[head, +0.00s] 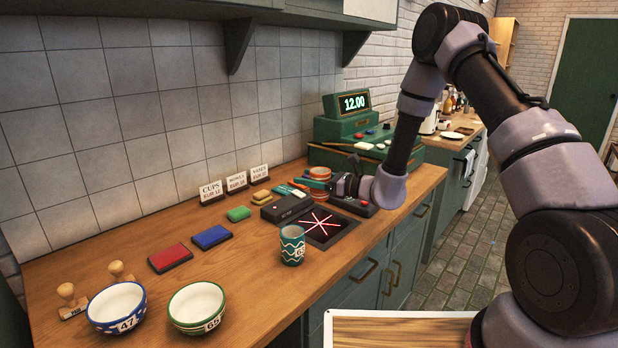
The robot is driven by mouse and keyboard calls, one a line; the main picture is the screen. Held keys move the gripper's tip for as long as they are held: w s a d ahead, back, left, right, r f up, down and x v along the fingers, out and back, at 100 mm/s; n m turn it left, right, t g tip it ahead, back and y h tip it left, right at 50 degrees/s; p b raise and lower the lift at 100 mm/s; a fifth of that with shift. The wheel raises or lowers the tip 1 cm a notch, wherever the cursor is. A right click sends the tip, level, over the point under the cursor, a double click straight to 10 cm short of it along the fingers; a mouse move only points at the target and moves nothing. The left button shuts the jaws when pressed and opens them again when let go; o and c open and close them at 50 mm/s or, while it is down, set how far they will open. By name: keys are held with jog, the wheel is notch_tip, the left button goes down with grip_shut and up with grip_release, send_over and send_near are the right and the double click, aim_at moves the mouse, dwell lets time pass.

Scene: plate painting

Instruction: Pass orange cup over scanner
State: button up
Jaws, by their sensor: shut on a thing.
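The scanner (345,232) is a dark flat plate with a glowing red star of lines, set in the wooden counter. My gripper (336,186) is just behind it and a little above the counter, pointing left. It is shut on the orange cup (319,186), which is small in this view and partly covered by the jaws. Another orange and white piece (320,172) shows just behind it. I cannot tell the cup's exact tilt or its gap to the counter.
A teal patterned cup (292,247) stands at the scanner's front left. Two bowls (198,303), stamps and coloured ink pads (211,237) are farther left. A black box (287,208) borders the scanner. A green register (345,127) reading 12.00 stands behind. Bare counter lies at front centre.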

jog(key=shift+r, duration=2.5)
